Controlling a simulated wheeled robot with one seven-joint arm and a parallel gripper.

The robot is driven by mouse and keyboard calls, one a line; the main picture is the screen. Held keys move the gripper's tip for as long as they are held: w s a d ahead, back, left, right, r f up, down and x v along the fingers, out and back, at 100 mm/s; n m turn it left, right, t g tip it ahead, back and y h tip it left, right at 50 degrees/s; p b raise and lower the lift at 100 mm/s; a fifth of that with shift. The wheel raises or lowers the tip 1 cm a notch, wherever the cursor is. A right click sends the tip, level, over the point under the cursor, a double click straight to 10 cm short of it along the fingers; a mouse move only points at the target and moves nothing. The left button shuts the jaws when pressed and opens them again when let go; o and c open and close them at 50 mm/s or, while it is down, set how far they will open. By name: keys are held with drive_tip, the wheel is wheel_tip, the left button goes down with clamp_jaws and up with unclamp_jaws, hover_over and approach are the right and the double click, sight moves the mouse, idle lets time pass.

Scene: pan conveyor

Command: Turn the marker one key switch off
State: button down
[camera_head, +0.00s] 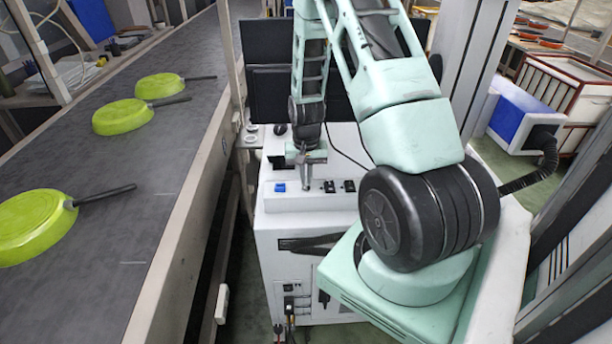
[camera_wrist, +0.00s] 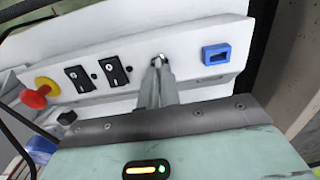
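The white control panel (camera_wrist: 205,45) carries a key switch (camera_wrist: 158,59), seen as a small round metal piece between a blue socket (camera_wrist: 216,54) and two black rocker switches. My gripper (camera_wrist: 158,70) points at the key switch, its two narrow grey fingers close together with their tips at it. They look shut on its key, which they mostly hide. In the head view my gripper (camera_head: 305,187) reaches down to the panel (camera_head: 312,203), just right of the blue socket (camera_head: 279,187). No marker label is readable, and the key's angle cannot be told.
Black rocker switches (camera_wrist: 114,71) and a red and yellow stop button (camera_wrist: 37,95) are on the same panel, near my fingers. A conveyor (camera_head: 150,210) with green pans (camera_head: 122,117) runs along the left. A dark screen (camera_head: 268,95) stands behind the panel.

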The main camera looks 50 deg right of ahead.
drive_tip(key=c, duration=1.6)
unclamp_jaws()
wheel_tip(320, 180, up, 18)
drive_tip(key=shift+f+b, duration=0.2)
drive_tip(key=shift+b, duration=0.65)
drive_tip(key=a+r+n, duration=0.2)
drive_tip(key=a+n, duration=0.6)
drive_tip(key=a, duration=1.8)
drive_tip(key=s+a+n, duration=0.3)
drive_tip(key=s+a, duration=0.2)
drive_tip(key=s, duration=0.1)
drive_tip(key=s+a+n, duration=0.3)
drive_tip(key=s+a, duration=0.2)
drive_tip(key=s+a+n, duration=0.3)
drive_tip(key=s+a, duration=0.2)
drive_tip(key=s, duration=0.1)
drive_tip(key=shift+s+r+n+y, duration=0.25)
drive_tip(key=shift+s+n+y, duration=0.05)
drive_tip(key=shift+s, duration=0.05)
